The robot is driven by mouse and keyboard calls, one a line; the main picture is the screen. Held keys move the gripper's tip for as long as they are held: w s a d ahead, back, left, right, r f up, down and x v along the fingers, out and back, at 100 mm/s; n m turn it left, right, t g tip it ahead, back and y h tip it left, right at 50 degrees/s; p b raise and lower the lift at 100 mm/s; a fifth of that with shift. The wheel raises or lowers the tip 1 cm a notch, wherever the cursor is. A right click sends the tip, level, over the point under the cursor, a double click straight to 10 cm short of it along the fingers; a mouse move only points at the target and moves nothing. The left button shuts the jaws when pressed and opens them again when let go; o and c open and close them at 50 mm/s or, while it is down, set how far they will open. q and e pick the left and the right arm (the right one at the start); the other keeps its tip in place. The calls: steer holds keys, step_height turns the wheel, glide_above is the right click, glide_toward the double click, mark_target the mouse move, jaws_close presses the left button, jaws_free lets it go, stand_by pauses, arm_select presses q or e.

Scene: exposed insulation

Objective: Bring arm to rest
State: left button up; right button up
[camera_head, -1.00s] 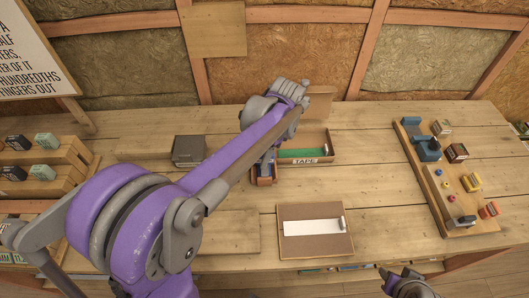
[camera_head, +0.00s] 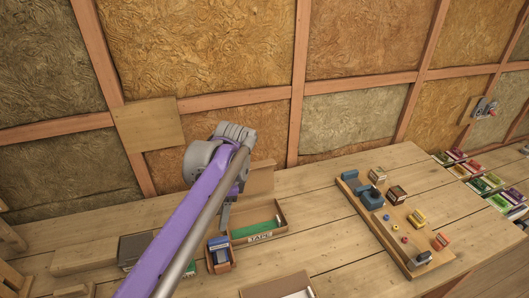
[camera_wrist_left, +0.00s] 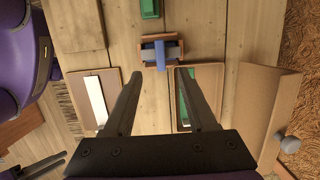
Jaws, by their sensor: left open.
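My left gripper (camera_head: 224,215) hangs above the bench, left of the tape tray and over a small wooden box with a blue top (camera_head: 219,257). In the left wrist view its two dark fingers (camera_wrist_left: 160,72) are spread apart with nothing between them. The blue-topped box (camera_wrist_left: 161,51) shows there beyond the fingertips, apart from them. My purple left arm crosses the lower left of the head view. My right gripper (camera_wrist_left: 42,165) seems to show dark at the lower left of the wrist view; its jaws are unclear. It is outside the head view.
The tape tray (camera_head: 262,237) holds a green piece beside the gripper. A board with a white strip (camera_head: 290,285) lies at the front. A pegged board (camera_head: 420,257) with coloured blocks is on the right. The insulated wall (camera_head: 195,45) stands behind. Bare bench lies between.

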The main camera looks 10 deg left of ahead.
arm_select(q)
steer(key=shift+s, duration=0.1)
steer(key=s+d+f+n+t, duration=0.1)
steer(key=s+f+n+t, duration=0.1)
steer(key=s+f+n, duration=0.2)
steer(key=s+d+f+n+t+h, duration=0.1)
steer(key=s+d+f+n+t, duration=0.1)
steer(key=s, duration=0.4)
steer(key=s+d+f+n+t+h, duration=0.1)
steer(key=s+f+n+t, duration=0.2)
steer(key=s+f+n, duration=0.2)
steer(key=shift+s+d+f+n, duration=0.3)
steer(key=shift+s+f, duration=0.15)
steer(key=shift+s, duration=0.05)
